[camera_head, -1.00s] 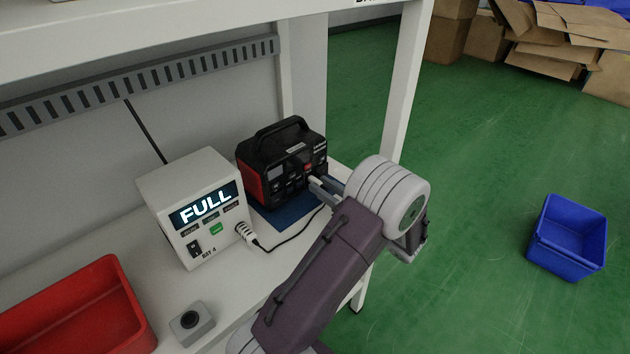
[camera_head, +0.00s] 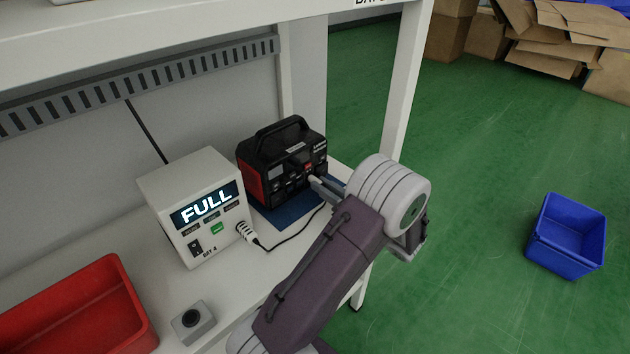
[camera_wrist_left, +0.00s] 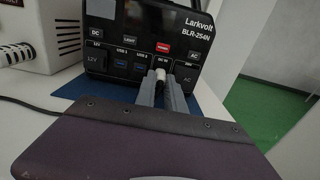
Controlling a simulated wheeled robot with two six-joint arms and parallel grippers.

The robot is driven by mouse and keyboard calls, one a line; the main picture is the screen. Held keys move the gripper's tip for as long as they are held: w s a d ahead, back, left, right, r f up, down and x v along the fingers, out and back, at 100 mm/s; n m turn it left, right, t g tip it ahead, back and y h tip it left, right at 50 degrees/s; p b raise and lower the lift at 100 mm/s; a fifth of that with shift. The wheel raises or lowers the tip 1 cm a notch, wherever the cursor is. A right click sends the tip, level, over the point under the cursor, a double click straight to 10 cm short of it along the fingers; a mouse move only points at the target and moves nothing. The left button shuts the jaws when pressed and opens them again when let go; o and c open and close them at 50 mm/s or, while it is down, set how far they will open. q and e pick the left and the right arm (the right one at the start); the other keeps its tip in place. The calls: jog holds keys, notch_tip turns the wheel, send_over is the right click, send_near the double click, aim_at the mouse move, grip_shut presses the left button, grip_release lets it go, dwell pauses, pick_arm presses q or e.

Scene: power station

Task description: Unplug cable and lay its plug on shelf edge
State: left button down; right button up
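The black and red power station (camera_head: 283,160) stands on a blue mat (camera_head: 285,217) on the shelf; it also shows in the left wrist view (camera_wrist_left: 200,30). A pale plug (camera_wrist_left: 160,75) sits at its front, at the socket in the lower row. My left gripper (camera_head: 318,186) has its fingers on both sides of the plug, close against it; the fingers also show in the left wrist view (camera_wrist_left: 162,90). The dark cable (camera_head: 290,240) runs from a white connector (camera_head: 245,232) on the charger box (camera_head: 195,208) towards the plug, partly behind my arm. My right gripper is not in view.
The charger box reads "FULL". A red bin (camera_head: 80,310) and a small grey button box (camera_head: 193,322) stand at the shelf's front left. A white post (camera_head: 405,85) rises at the right. A blue bin (camera_head: 567,237) stands on the green floor.

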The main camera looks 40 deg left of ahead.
pick_arm(q)
jog(key=shift+d, duration=0.2)
dwell(0.3)
jog(key=shift+s+d+p, duration=0.15)
jog(key=shift+d+p, duration=0.45)
jog(key=shift+d, duration=1.3)
jog(key=shift+s+d+p, duration=0.2)
jog(key=shift+d+p, duration=0.45)
jog(key=shift+d, duration=1.7)
jog(key=shift+f+b, duration=0.7)
jog(key=shift+f, duration=1.05)
jog(key=c, duration=1.3)
grip_release()
jog(key=shift+c, duration=0.2)
